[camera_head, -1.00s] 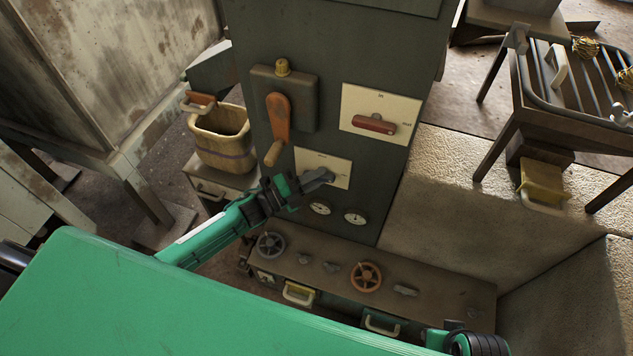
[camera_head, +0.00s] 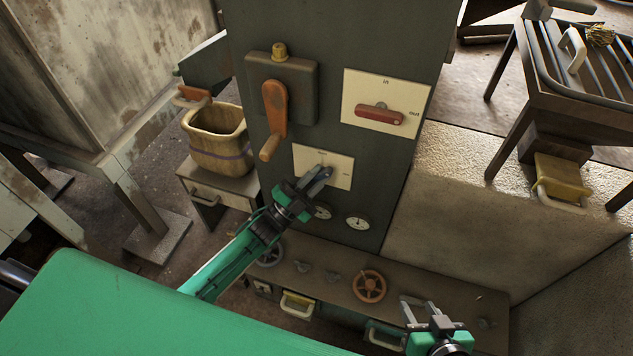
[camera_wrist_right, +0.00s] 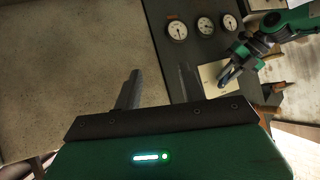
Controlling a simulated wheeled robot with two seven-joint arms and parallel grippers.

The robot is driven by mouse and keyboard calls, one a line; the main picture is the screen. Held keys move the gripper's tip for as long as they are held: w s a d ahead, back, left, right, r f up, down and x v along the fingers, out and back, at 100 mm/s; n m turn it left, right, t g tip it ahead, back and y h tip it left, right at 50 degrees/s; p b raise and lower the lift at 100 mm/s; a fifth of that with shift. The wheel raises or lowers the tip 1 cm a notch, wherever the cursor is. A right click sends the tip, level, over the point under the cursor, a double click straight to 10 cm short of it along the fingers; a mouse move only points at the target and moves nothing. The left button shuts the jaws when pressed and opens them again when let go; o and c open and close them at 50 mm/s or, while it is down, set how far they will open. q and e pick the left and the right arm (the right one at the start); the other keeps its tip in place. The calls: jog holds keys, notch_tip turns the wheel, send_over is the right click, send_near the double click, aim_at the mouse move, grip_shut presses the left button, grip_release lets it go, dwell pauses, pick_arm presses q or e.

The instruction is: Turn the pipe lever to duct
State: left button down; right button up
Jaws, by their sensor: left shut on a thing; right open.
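The lower cream plate (camera_head: 338,172) on the dark cabinet carries a small lever that is mostly hidden by my gripper. Its labels are too small to read. My left gripper (camera_head: 318,176) is at this plate, its fingers pointing up and to the right, shut on the lever. The lever's exact angle cannot be told. In the right wrist view the left gripper (camera_wrist_right: 228,76) also shows at the plate (camera_wrist_right: 212,76). My right gripper (camera_head: 418,308) is open and empty above the right part of the low console; its two fingers show apart in the right wrist view (camera_wrist_right: 158,88).
An upper cream plate (camera_head: 360,88) marked "in" and "out" has a red handle (camera_head: 380,115). An orange crank (camera_head: 275,110) hangs left of it. The low console carries an orange valve wheel (camera_head: 369,286). A basket (camera_head: 218,142) stands left.

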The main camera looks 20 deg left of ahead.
pick_arm(q)
jog(key=n+t, duration=0.1)
jog(key=n+t+y+b, duration=0.1)
jog(key=n, duration=0.2)
jog(key=shift+f+t+y+b, duration=0.25)
jog(key=shift+t+y+b, duration=0.05)
jog(key=shift+t+y, duration=0.1)
jog(key=n+t+y+b, duration=0.1)
jog(key=n+t+y, duration=0.1)
jog(key=n, duration=0.1)
jog(key=shift+d, duration=0.1)
jog(key=n+t+y, duration=0.1)
jog(key=n+y, duration=0.2)
jog(key=n+t+y, duration=0.1)
jog(key=n+y, duration=0.2)
jog(key=n, duration=0.1)
jog(key=shift+r+b, duration=0.1)
jog(key=shift+b, duration=0.3)
jog(key=shift+n+t+y, duration=0.5)
jog(key=shift+n+y, duration=1.6)
pick_arm(e)
jog(key=w+a+r+t+y, duration=0.2)
jog(key=w+r+t, duration=0.2)
jog(key=r+t, duration=0.3)
jog(key=shift+a+r+t, duration=0.25)
jog(key=shift+r+t, duration=0.1)
jog(key=shift+t, duration=0.05)
pick_arm(q)
jog(key=c, duration=1.3)
grip_release()
